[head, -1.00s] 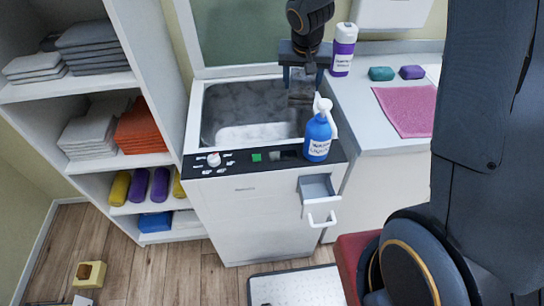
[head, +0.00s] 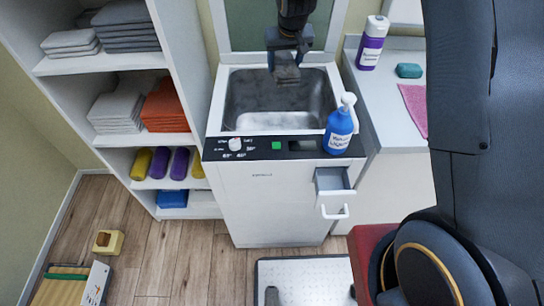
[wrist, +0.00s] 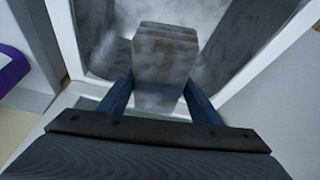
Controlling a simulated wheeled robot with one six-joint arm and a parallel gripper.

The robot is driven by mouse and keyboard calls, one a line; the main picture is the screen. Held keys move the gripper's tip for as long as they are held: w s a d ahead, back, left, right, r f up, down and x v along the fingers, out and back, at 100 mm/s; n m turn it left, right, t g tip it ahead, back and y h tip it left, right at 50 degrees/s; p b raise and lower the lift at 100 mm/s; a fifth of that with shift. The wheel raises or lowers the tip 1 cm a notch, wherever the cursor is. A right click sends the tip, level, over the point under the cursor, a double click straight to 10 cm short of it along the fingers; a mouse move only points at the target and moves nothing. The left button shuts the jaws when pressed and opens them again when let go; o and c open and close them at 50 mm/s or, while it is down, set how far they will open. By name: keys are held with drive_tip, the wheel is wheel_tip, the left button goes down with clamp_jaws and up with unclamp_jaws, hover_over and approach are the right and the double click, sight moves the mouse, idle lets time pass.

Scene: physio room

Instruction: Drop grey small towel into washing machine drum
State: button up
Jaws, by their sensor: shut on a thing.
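My gripper (head: 285,62) is shut on the grey small towel (head: 286,74), a folded dark grey block. In the wrist view the towel (wrist: 165,60) sits between the two blue fingers, with the drum beyond it. The washing machine (head: 265,195) is white, with its top lid up and a grey metal drum (head: 255,95) open at the top. In the head view the towel shows over the upper middle of the drum opening. Its exact height above the drum is hard to tell.
A blue spray bottle (head: 341,127) stands on the machine's front right corner. A small drawer (head: 333,181) is pulled out at the front. Shelves (head: 105,62) with folded towels stand at left. A counter (head: 385,105) at right holds a purple-and-white bottle (head: 371,43).

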drive_tip(key=shift+f+b, duration=0.6)
drive_tip(key=shift+f, duration=0.75)
drive_tip(key=o, duration=1.2)
drive_tip(key=shift+r, duration=0.15)
drive_tip(key=shift+b+v, duration=0.95)
drive_tip(key=shift+v, duration=2.85)
drive_tip(key=shift+s, duration=0.1)
